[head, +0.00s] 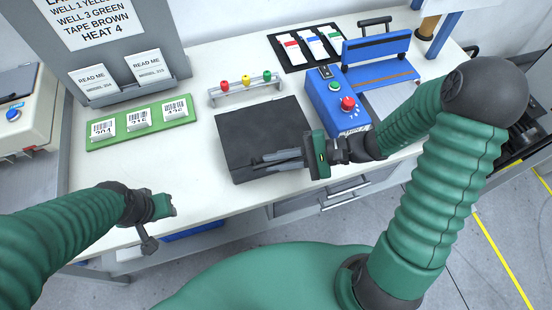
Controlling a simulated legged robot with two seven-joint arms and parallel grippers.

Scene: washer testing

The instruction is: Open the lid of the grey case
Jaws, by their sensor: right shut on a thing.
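The grey case (255,120) is a dark, flat box on the white bench, in the middle of the head view. Its lid looks down, with the flat dark top facing up. My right gripper (262,160) comes in from the right, and its fingers lie over the front part of the case. It is shut on the case there, but the exact part between the fingers is hard to make out. My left gripper (165,208) hangs near the bench's front edge, left of the case and apart from it. Its fingers are too small to read.
A blue control box (338,105) with a red button stands close to the right of the case. A rack with coloured knobs (245,88) sits just behind it. A green tray (140,122) with barcode blocks lies to the left. Clear bench lies between tray and case.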

